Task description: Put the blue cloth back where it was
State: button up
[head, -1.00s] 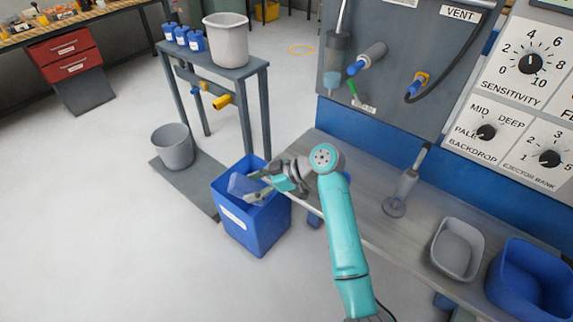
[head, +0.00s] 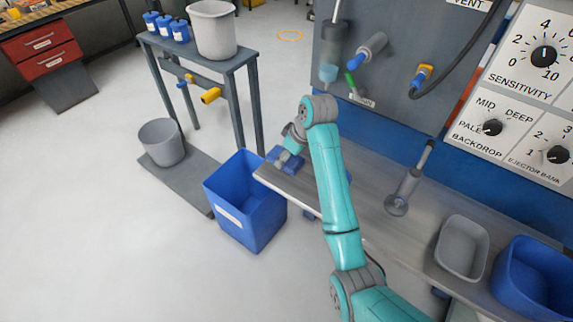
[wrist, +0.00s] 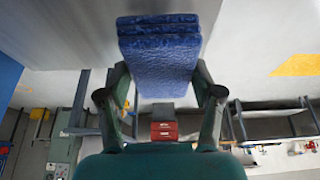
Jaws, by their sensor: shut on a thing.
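The blue cloth (wrist: 160,62) is a folded, textured pad that fills the space between my fingers in the wrist view. My gripper (wrist: 160,84) is shut on it, with one finger at each side. In the head view the cloth (head: 288,163) shows as a small dark blue patch at the left end of the grey bench (head: 345,190). My gripper (head: 286,158) is there too, partly hidden by my arm. I cannot tell whether the cloth touches the bench top.
An open blue bin (head: 245,205) stands on the floor left of the bench end. A stand (head: 225,62) with a grey bucket is behind it. A plunger-like tool (head: 402,195), a grey tub (head: 462,250) and a blue tub (head: 530,280) occupy the bench's right part.

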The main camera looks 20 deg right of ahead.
aim_at(287, 165)
jog(key=shift+f, duration=2.15)
jog(key=o, duration=1.1)
